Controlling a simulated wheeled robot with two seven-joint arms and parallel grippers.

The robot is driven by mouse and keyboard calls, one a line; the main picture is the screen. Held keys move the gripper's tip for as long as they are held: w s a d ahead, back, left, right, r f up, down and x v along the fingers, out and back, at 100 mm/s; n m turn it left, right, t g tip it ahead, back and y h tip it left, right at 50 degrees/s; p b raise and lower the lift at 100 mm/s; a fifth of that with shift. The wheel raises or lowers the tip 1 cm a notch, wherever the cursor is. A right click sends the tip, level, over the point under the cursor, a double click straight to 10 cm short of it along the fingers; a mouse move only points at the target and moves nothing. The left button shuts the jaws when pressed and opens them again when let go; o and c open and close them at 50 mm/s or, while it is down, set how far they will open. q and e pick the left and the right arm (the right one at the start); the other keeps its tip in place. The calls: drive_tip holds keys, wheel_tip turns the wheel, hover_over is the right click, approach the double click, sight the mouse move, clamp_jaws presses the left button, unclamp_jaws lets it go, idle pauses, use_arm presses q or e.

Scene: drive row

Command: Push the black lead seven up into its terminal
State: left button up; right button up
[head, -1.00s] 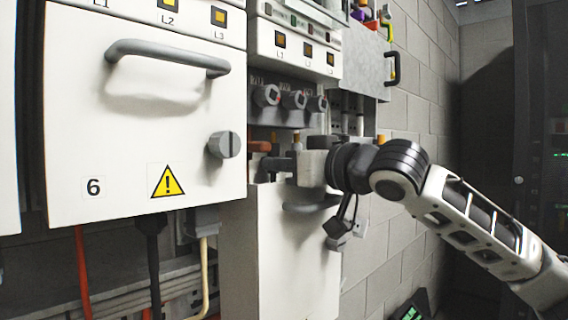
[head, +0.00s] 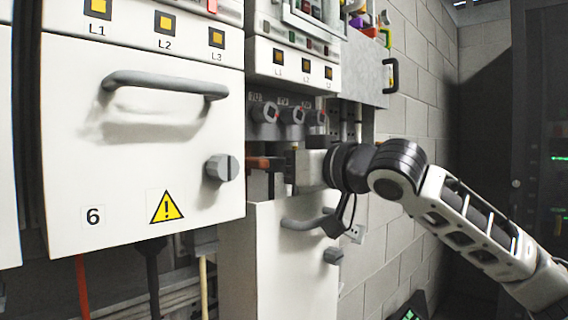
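My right gripper (head: 292,166) reaches in from the right, level, in the open space above a lowered white door (head: 265,255). Its dark fingers point left, below a row of round grey terminals (head: 291,115). The fingertips are small and dark against dark parts, so I cannot tell whether they are open or shut. The black lead seven cannot be told apart from the fingers and the shadow there. A brown-red lead (head: 259,162) ends just left of the fingers. My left gripper is not in view.
A closed white drawer front marked 6 (head: 140,150), with a grey handle and knob, stands close on the left. A grey box (head: 366,70) with a dark handle juts out above my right arm. A block wall (head: 425,100) lies behind. Red, black and cream cables hang below the drawer.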

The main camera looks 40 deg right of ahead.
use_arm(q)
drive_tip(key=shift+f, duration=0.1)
use_arm(e)
drive_tip(key=shift+s, duration=0.1)
drive_tip(key=shift+s+f+b, duration=0.15)
drive_tip(key=shift+s+b, duration=0.15)
drive_tip(key=shift+b, duration=0.2)
use_arm(q)
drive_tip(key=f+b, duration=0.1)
drive_tip(key=b, duration=0.2)
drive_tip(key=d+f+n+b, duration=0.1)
drive_tip(key=b, duration=0.2)
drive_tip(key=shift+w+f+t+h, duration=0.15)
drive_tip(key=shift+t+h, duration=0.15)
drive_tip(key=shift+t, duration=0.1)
use_arm(e)
drive_tip(key=s+d, duration=0.1)
drive_tip(key=s, duration=1.4)
drive_tip(key=shift+d, duration=0.15)
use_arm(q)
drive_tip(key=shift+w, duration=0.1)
